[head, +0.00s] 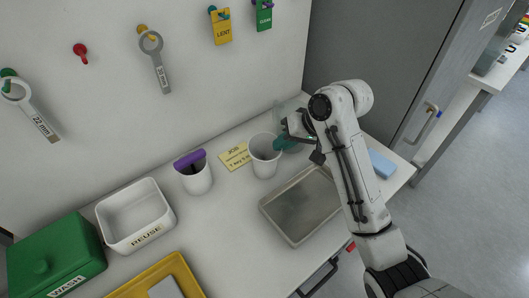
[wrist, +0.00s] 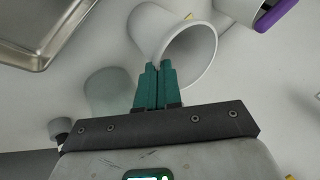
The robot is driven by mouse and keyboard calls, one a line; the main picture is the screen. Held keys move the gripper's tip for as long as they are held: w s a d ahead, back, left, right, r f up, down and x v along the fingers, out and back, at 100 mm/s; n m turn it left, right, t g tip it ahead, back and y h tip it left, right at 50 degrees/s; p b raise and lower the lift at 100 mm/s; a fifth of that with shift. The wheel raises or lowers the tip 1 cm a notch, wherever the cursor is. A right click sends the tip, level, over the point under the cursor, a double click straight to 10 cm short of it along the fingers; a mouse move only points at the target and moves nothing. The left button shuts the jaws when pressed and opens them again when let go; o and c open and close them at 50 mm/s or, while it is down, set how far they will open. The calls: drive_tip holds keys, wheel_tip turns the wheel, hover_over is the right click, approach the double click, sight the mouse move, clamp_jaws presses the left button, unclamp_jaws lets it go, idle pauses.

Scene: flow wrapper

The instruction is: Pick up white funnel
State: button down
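A white, tapered, cup-like vessel (head: 264,160) stands on the table near its middle. It is the closest match to the white funnel, but I cannot see whether it has a spout. In the wrist view the vessel (wrist: 205,62) has its wide mouth towards me. My gripper (head: 284,143) is at its right side in the head view. In the wrist view the teal fingers (wrist: 156,68) are close together at the vessel's rim, with the thin wall seemingly between them. The fingers hide that part of the rim.
A metal tray (head: 294,212) lies in front. A translucent container (head: 281,108) stands behind my gripper. A white cup (head: 197,180) with a purple item, a yellow note (head: 235,157) and a white REUSE bin (head: 134,207) are to the left. A blue block (head: 381,163) lies right.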

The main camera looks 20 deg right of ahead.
idle(0.3)
drive_tip(key=s+d+r+p, duration=0.2)
drive_tip(key=s+r+p, duration=0.6)
drive_tip(key=s+r, duration=0.5)
drive_tip(key=shift+s+p, duration=0.35)
drive_tip(key=shift+s, duration=0.1)
idle(0.6)
